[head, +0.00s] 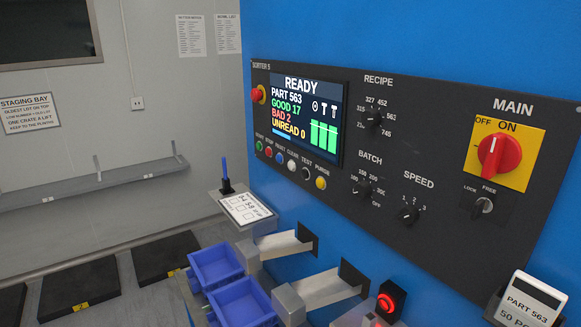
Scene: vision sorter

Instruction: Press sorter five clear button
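The sorter five control panel (400,125) is dark and set on a blue machine, with the words SORTER 5 at its top left. The clear button (292,166) is the white one in the row of small coloured buttons under the screen, below a small CLEAR label. The blue reset button (279,158) is to its left and the black test button (306,173) to its right. The screen (307,115) reads READY, PART 563, GOOD 17, BAD 2, UNREAD 0. Neither of my grippers shows in the head view.
A red knob (257,95) sticks out left of the screen. Below the panel are metal chutes (285,244), blue bins (215,265), a clipboard shelf (246,209) and a lit red button (386,303). A part sign (530,300) stands at lower right. The space before the button row looks clear.

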